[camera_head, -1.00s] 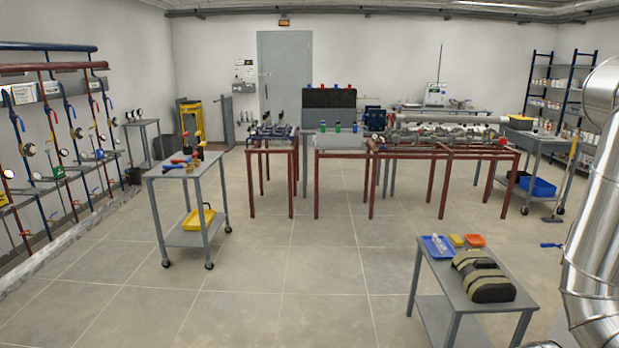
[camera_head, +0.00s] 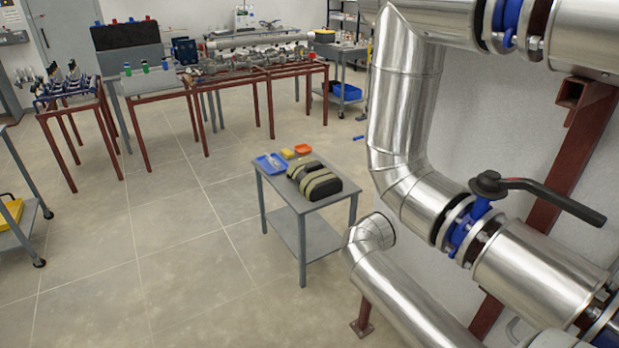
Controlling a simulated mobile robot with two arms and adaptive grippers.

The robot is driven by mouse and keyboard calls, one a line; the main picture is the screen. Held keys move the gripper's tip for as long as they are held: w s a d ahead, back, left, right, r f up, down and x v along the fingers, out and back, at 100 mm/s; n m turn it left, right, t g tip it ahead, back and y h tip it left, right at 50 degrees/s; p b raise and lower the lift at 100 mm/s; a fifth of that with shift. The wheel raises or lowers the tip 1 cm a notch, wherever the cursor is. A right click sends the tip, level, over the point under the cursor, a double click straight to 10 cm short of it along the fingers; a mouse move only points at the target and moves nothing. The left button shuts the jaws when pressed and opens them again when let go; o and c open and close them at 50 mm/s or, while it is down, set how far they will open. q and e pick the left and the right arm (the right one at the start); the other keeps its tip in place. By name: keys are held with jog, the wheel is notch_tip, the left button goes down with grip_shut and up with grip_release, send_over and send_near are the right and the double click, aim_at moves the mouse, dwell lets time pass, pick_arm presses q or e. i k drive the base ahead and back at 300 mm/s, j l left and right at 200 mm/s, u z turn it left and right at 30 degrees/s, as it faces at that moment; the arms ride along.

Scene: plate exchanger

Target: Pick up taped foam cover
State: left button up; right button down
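An olive and dark rounded cover (camera_head: 317,179) with bands across it lies on a small grey table (camera_head: 313,203) near the middle of the view. It looks like the taped foam cover, but the tape cannot be made out at this distance. It lies beside a blue tray (camera_head: 270,163) with clear items in it. Neither of my grippers is in view.
Large silver insulated pipes (camera_head: 405,130) with a black-handled valve (camera_head: 490,185) fill the right side, close to the small table. A yellow item (camera_head: 288,153) and an orange one (camera_head: 302,149) sit behind the cover. The floor left of the table is clear.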

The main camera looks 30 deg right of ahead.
aim_at(316, 182)
jog(key=i+l+z, duration=0.15)
jog(key=i, duration=0.8)
jog(key=i+j, duration=0.15)
jog(key=i, duration=3.3)
jog(key=i+z, duration=0.15)
jog(key=i, duration=0.4)
jog(key=i+j+z, duration=0.2)
jog(key=i, duration=0.4)
jog(key=i+j+z, duration=0.15)
jog(key=i, duration=0.4)
jog(key=i+l+z, duration=0.15)
jog(key=z, duration=0.35)
jog(key=i+z, duration=0.45)
jog(key=i+j+z, duration=0.1)
jog(key=z, duration=0.4)
jog(key=i+j+z, duration=0.25)
jog(key=z, duration=0.2)
jog(key=i, duration=0.1)
